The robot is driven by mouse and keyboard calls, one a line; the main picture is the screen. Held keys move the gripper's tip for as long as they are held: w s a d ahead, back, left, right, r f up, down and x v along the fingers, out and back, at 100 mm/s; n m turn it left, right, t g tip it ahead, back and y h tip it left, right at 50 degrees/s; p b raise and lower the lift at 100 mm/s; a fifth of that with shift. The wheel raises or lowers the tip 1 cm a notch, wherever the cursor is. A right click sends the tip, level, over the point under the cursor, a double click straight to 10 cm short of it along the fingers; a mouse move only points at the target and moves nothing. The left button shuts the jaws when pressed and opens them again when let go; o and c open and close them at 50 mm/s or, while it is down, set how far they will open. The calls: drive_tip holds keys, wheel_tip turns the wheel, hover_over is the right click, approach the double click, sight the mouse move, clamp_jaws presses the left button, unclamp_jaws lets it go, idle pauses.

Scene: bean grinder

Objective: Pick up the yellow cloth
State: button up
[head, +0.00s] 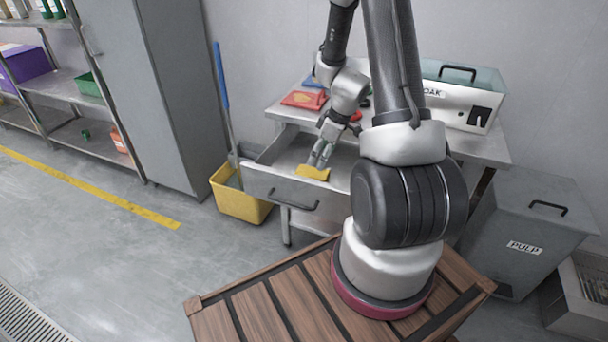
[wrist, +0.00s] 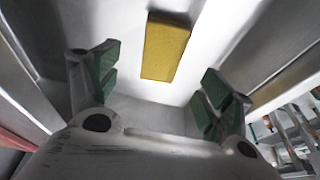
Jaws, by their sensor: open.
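The yellow cloth (head: 313,173) lies in the open drawer (head: 295,195) of the metal table. It looks like a flat rectangular block in the wrist view (wrist: 165,48), on the drawer's pale floor. My gripper (head: 322,160) reaches down into the drawer just above and behind the cloth. In the wrist view my gripper (wrist: 155,85) is open, with its green-padded fingers apart. The cloth shows beyond the fingertips, roughly centred between them, and nothing is held. The exact height of the fingers above the cloth cannot be told.
The drawer's side walls stand close on both sides of my gripper. Red folded cloth (head: 304,99) lies on the table top (head: 285,113). A box (head: 462,100) stands on its right side. A yellow mop bucket (head: 238,200) is left of the drawer, and a grey bin (head: 530,225) right.

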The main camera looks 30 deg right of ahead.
sight(313, 172)
drive_tip(key=shift+n, duration=0.4)
drive_tip(key=shift+w+a+f, duration=0.1)
drive_tip(key=shift+f, duration=0.25)
drive_tip(key=x, duration=0.7)
drive_tip(key=shift+a, duration=0.2)
drive_tip(key=c, duration=1.1)
